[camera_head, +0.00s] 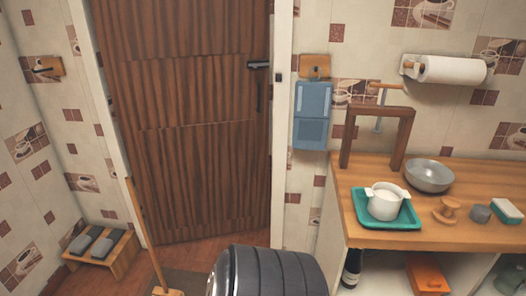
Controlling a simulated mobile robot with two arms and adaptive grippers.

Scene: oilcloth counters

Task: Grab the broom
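The broom (147,236) stands at the lower left of the head view, in front of the left side of the door frame. Its thin light wooden handle leans, with the top toward the left and the lower end toward the right. Its head (168,292) shows only in part at the bottom edge of the picture. Neither of my grippers is in view, and nothing is seen touching the broom.
A shut brown wooden door (190,120) stands behind the broom. A low wooden bench (122,252) with grey slippers is left of it. A counter (350,215) with a green tray (362,212) and bowl (429,175) is at right. A dark ribbed shape, possibly mine, hides floor at bottom middle.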

